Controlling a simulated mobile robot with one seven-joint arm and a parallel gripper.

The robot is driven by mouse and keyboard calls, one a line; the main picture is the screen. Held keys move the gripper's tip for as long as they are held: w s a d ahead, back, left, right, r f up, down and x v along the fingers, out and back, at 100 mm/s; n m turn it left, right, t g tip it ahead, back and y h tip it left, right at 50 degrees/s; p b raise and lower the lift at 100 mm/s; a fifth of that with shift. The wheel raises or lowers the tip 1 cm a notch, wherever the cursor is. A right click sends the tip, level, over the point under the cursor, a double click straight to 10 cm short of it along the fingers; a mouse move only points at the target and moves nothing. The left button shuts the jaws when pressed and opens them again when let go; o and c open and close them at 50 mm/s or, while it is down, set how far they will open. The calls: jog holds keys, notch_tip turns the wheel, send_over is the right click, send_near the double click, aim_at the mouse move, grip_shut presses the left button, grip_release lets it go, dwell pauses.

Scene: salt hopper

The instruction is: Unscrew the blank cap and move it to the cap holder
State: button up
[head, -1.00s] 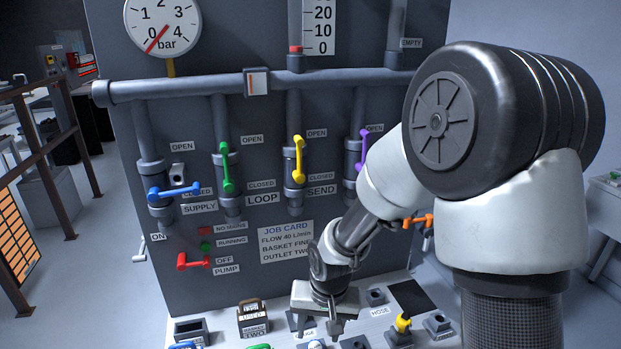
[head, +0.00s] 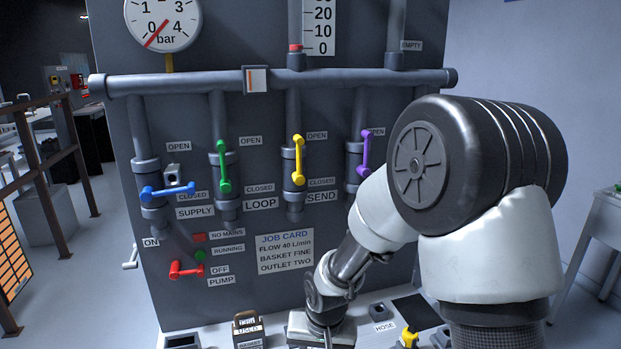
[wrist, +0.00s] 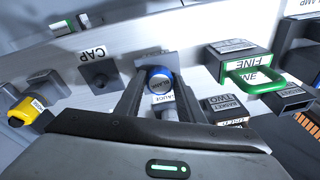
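A dark square fitting by the CAP label (wrist: 98,54), apparently the cap holder (wrist: 100,80), is left of the cap and looks empty. In the head view my gripper's fingers and the cap are below the picture's lower edge.
A yellow-ended fitting (wrist: 25,111) is at far left. The upright panel with the job card (head: 286,251) rises behind the bench.

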grip_shut()
jog(key=shift+r+n+p, duration=0.1)
jog(key=shift+n+p, duration=0.25)
jog(key=shift+n, duration=1.65)
jog(key=shift+n+p, duration=0.35)
jog(key=shift+n, duration=0.45)
jog(key=shift+r, duration=0.1)
jog(key=shift+s+d+r+p, duration=0.1)
jog(key=shift+s+r+p, duration=0.05)
jog(key=shift+r+p, duration=0.7)
jog(key=shift+s+d+r+p, duration=0.1)
jog(key=shift+s+r+p, duration=0.05)
jog(key=shift+r+p, duration=0.65)
jog(key=shift+r, duration=0.1)
